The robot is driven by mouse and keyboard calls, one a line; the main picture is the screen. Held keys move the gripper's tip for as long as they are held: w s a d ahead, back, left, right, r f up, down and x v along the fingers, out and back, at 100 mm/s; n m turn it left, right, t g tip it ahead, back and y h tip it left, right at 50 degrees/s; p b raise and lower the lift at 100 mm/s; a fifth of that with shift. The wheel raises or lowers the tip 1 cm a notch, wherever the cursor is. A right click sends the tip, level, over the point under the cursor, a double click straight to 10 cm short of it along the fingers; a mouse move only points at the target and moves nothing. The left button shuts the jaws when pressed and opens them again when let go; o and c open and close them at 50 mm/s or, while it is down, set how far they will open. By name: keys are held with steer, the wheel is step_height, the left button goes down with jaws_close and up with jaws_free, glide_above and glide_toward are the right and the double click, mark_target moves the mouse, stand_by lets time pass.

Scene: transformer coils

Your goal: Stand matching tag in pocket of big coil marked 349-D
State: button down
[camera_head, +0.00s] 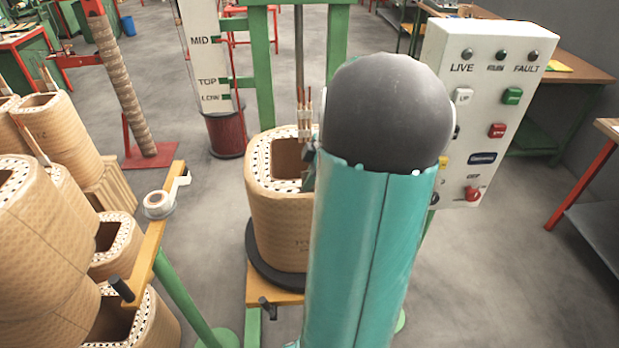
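A big coil (276,225) wrapped in tan patterned paper stands upright on a dark round plate (262,270) in the middle. Its top has a dotted white rim around a square opening. Small lettering on its front is too small to read and partly hidden by my teal arm. My gripper (309,165) is at the coil's top right rim, mostly hidden behind my arm; its fingers cannot be made out. Thin coppery leads (304,100) with a pale piece stand up just above it. I cannot tell whether the pale piece is a tag or whether it is held.
Several similar paper-wrapped coils (35,240) are stacked at left. A yellow bar (148,254) on a green post carries a tape roll (158,203). A control panel (480,110) with LIVE and FAULT lamps stands at right. A green frame (262,70) rises behind the coil.

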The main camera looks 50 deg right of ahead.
steer(key=shift+f, duration=0.1)
steer(key=c, duration=1.6)
jaws_free()
steer(key=shift+s+f, duration=0.1)
steer(key=shift+a, duration=0.1)
steer(key=v, duration=1.4)
steer(key=shift+w, duration=0.2)
